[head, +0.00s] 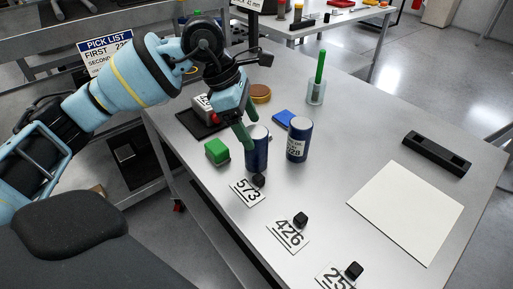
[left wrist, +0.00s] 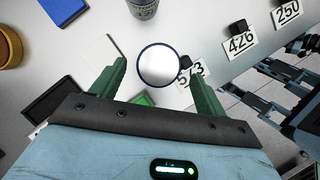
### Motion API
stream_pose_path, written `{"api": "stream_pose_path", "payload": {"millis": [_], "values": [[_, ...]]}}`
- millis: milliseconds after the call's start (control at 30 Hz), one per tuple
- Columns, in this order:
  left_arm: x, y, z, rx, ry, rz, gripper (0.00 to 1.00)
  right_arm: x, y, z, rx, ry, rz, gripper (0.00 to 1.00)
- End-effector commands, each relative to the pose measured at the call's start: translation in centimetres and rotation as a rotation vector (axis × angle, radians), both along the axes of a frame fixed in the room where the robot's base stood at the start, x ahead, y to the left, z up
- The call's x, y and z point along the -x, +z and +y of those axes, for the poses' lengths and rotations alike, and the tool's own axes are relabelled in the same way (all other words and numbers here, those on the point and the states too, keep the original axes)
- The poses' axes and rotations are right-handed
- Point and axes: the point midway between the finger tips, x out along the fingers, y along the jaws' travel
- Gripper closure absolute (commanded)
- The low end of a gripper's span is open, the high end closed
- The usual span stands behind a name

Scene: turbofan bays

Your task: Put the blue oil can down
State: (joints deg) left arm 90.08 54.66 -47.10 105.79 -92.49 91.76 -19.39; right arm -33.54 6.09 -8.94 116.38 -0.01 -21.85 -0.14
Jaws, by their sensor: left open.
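A dark blue can (head: 257,150) stands upright on the grey table (head: 330,190), just behind the 573 card (head: 247,192). My left gripper (head: 246,126) is open at the can, its green fingers pointing down. In the left wrist view the can's pale round top with a blue rim (left wrist: 158,65) lies between and slightly beyond the spread fingertips (left wrist: 160,78). No clear contact between fingers and can can be made out. A second blue can (head: 298,140) with a white label stands to the right. My right gripper is not in view.
A green block (head: 217,151) sits left of the can. Cards 426 (head: 288,236) and 251 or similar, each with a black block, lie in front. A blue box (head: 283,119), brown round lid (head: 261,93) and green marker in a cup (head: 316,92) stand behind. A white sheet (head: 408,212) lies right.

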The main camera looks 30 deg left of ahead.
Motion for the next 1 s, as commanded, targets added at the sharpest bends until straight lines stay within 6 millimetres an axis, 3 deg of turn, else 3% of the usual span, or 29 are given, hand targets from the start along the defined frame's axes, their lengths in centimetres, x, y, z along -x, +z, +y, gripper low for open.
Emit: {"api": "stream_pose_path", "payload": {"millis": [167, 500, 800, 1000], "values": [[-0.2, -0.5, -0.3, 0.0, 0.0, 0.001, 0.25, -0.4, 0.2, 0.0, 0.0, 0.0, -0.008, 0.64], [-1.1, -4.3, -1.9, 0.0, 0.0, 0.0, 0.25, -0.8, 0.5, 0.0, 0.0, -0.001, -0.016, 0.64], [-1.2, -4.7, -2.0, 0.0, 0.0, -0.001, 0.25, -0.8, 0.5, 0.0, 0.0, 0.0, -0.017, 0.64], [-1.2, -4.7, -2.0, 0.0, 0.0, -0.001, 0.52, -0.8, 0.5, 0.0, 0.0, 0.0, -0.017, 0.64]]}}
